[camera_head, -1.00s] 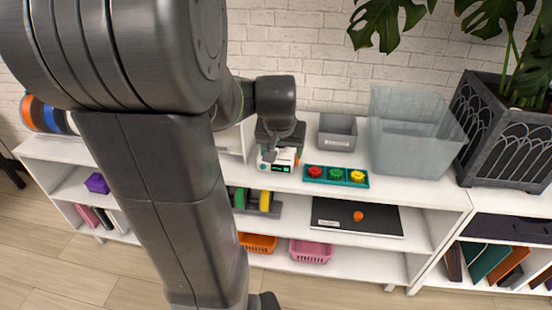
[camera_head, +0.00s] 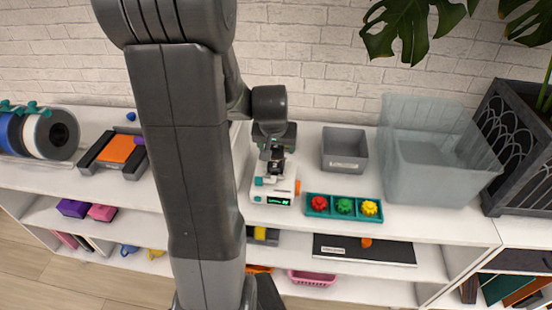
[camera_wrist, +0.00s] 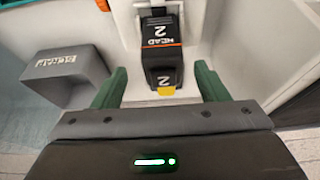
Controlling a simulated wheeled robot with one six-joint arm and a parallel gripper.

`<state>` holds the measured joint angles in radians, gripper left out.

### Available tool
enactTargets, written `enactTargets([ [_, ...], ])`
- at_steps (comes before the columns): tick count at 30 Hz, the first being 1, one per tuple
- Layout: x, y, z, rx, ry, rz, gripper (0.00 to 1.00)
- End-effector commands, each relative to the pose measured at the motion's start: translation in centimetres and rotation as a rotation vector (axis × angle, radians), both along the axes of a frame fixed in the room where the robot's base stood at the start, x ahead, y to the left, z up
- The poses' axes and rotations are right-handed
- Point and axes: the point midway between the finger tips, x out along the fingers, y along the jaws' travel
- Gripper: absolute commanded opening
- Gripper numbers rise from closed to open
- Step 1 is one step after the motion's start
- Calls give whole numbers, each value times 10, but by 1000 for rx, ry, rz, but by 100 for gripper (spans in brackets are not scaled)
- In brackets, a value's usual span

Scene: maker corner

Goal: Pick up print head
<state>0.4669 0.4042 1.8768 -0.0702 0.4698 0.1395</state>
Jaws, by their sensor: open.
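The print head (camera_wrist: 163,66) is a black block marked "HEAD 2" with a yellow tip, seen in the wrist view. It sits in a small white machine, which also shows in the head view (camera_head: 273,187) on the shelf top with a green-lit display. My gripper (camera_wrist: 160,78) is open, its green fingers standing either side of the print head with gaps on both sides. In the head view my gripper (camera_head: 276,150) is above the machine and hides part of it.
A grey bin (camera_head: 345,149) stands right of the machine, with a teal tray (camera_head: 318,211) of red, green and yellow pieces in front. A large translucent bin (camera_head: 432,165) and a planter are farther right. An orange-topped tray (camera_head: 118,149) and spools (camera_head: 60,135) are left.

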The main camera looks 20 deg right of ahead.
Motion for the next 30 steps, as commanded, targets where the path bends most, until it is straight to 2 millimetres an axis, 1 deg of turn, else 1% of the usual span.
enactTargets([
  [4, 3, -1, -10, 2, 4, 1, 67],
  [13, 16, -6, -42, 1, 3, 1, 67],
  [18, 18, -7, -48, 1, 1, 0, 67],
  [24, 18, -8, -48, 1, 0, 0, 67],
  [26, 18, -8, -48, 1, 0, 0, 56],
  [30, 18, -8, -48, 1, 0, 0, 28],
])
